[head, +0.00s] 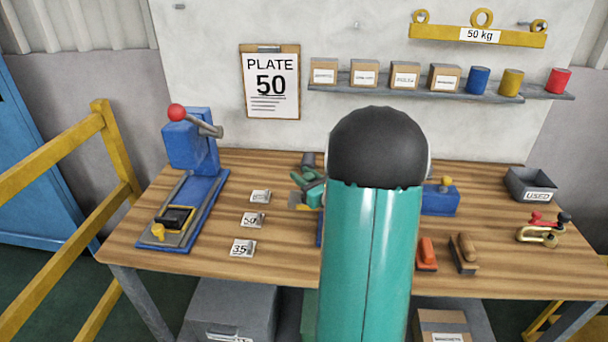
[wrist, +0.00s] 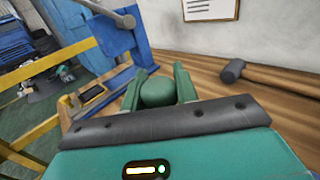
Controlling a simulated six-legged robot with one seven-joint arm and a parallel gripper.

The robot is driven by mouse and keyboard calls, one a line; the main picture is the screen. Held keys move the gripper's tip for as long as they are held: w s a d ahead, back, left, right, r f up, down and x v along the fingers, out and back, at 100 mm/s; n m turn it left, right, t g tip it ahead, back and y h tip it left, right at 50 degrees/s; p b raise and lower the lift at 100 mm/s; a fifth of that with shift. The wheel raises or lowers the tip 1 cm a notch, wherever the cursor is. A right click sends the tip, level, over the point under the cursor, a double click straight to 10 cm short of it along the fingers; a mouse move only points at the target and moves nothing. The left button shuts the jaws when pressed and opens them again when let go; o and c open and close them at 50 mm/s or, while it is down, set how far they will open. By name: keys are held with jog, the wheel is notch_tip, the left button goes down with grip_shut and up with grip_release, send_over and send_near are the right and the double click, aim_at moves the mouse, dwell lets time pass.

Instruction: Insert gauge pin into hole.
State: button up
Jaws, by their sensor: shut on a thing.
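My gripper (head: 305,190) is over the middle of the bench, partly hidden behind my arm in the head view. In the wrist view my gripper (wrist: 159,82) has its two green fingers on either side of a rounded green thing (wrist: 158,93). The fingers are shut on it. I cannot tell whether this is the gauge pin; no pin shaft shows clearly. No hole can be made out. A blue press (head: 195,155) stands at the bench's left, with a small black and yellow fixture (head: 175,217) on its bed.
Small labels "50" (head: 252,220) and "35" (head: 242,248) stand right of the press. A clipboard reading "PLATE 50" (head: 271,80) hangs on the wall. A "USED" bin (head: 532,184) and hand tools are at right. A yellow rail (head: 120,150) borders the left.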

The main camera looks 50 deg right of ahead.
jog(key=shift+f, duration=0.95)
jog(key=o, duration=1.1)
jog(key=shift+f, duration=0.1)
jog(key=shift+s, duration=0.15)
jog(key=s, duration=0.4)
jog(key=s+a, duration=0.1)
jog(key=s, duration=0.8)
jog(key=shift+s+a, duration=0.2)
jog(key=shift+a, duration=0.05)
jog(key=shift+s, duration=0.1)
